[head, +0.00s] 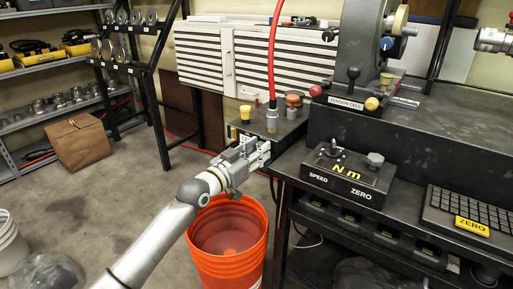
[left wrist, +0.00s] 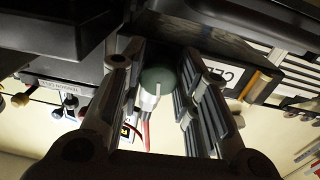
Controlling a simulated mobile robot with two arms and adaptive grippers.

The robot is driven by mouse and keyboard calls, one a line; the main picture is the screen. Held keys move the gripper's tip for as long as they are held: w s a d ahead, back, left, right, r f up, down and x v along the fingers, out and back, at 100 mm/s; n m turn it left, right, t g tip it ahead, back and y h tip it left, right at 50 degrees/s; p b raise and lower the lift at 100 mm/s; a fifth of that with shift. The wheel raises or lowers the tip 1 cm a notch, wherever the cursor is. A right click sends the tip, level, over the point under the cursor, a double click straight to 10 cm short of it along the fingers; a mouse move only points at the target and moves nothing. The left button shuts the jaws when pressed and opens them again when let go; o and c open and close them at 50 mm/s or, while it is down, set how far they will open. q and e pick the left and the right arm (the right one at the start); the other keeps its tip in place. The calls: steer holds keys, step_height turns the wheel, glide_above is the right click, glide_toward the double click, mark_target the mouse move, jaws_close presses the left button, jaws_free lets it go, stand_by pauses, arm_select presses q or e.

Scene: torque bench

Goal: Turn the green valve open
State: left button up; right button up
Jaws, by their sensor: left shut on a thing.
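The green valve (left wrist: 157,80) shows in the left wrist view as a dark green round knob with a pale line on its face. It sits between the two fingers of my left gripper (left wrist: 160,68), which is shut on it. In the head view my left gripper (head: 262,150) reaches from the lower left to the front of the dark box (head: 283,124) beside the bench. There the gripper hides the valve, so I cannot tell how far it is turned. My right gripper is in neither view.
An orange bucket (head: 229,240) stands on the floor below my left gripper. A red hose (head: 272,60) rises from a fitting on the box. The black bench with a control panel (head: 348,172) stands to the right. A brown bag (head: 77,142) and shelves are at the left.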

arm_select(q)
steer(key=shift+s+d+n+t+p, duration=0.1)
steer(key=shift+n+t+p, duration=0.2)
steer(key=shift+n+p, duration=5.1)
arm_select(e)
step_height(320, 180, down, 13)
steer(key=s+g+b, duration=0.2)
steer(key=b, duration=0.2)
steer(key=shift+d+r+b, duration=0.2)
steer(key=shift+b, duration=0.15)
arm_select(q)
steer(key=n, duration=0.4)
steer(key=shift+n, duration=0.3)
steer(key=o, duration=1)
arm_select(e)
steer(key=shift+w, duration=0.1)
arm_select(q)
steer(key=v, duration=1.2)
